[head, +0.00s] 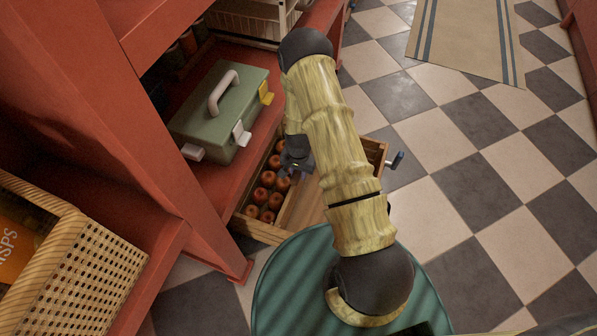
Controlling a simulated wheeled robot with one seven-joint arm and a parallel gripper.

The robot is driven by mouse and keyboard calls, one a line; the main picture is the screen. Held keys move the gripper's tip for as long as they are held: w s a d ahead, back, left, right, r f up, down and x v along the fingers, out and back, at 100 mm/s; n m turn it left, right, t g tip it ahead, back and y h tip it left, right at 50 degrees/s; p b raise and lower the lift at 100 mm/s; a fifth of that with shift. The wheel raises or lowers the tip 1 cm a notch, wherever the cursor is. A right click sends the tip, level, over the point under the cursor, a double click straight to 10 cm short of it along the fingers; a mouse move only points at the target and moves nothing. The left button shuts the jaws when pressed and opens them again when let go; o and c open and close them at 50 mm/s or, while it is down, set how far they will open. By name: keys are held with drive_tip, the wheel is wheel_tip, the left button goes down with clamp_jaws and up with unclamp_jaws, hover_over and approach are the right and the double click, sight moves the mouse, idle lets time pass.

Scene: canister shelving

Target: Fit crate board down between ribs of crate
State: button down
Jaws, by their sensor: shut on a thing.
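The wooden crate (257,232) sits low in front of the red shelf, partly covered by my arm. Several red apples lie along its left side. A flat light-brown wooden panel (304,207), which looks like the crate board, shows to the right of the apples. Its upper part is hidden behind my arm. My gripper (293,171) is over the crate, beside the apples, pointing down and shut on the board. The fingertips are small and dark here. The ribs are not clear, and I cannot tell whether the board sits between them.
A green toolbox (222,112) with a pale handle stands on the red shelf (205,188) left of the crate. A woven basket (85,275) is at lower left. A dark blue handle (397,160) sticks out right of the crate.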

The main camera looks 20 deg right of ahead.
drive_tip(key=shift+f, duration=0.2)
drive_tip(key=c, duration=1.1)
unclamp_jaws()
wheel_tip(320, 180, up, 17)
drive_tip(key=p, duration=0.7)
drive_tip(key=shift+r, duration=0.2)
